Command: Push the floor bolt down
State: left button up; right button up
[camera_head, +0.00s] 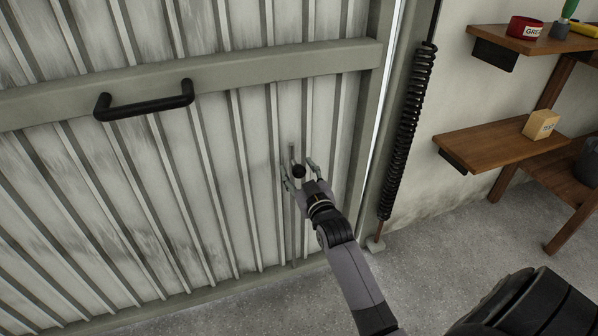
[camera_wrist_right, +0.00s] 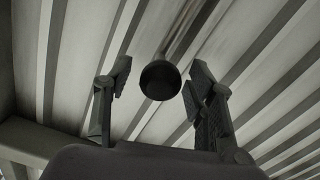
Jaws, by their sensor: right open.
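The floor bolt is a thin upright rod on the ribbed door, with a round black knob (camera_head: 298,171). In the right wrist view the knob (camera_wrist_right: 160,80) sits between the two fingers, with a gap on both sides. My right gripper (camera_head: 299,170) is open around the knob and does not visibly touch it. The rod's lower part (camera_head: 292,235) runs down toward the floor beside my arm. In the right wrist view a part of the rod (camera_wrist_right: 183,35) shows beyond the knob. My left gripper is not in view.
The pale ribbed door (camera_head: 190,200) has a horizontal beam with a black handle (camera_head: 145,101) at the upper left. A black coil spring (camera_head: 408,130) hangs right of the door edge. Wooden shelves (camera_head: 505,144) with small items stand at the right. Grey floor (camera_head: 430,240) lies below.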

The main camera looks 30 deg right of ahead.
grip_shut()
dwell(0.5)
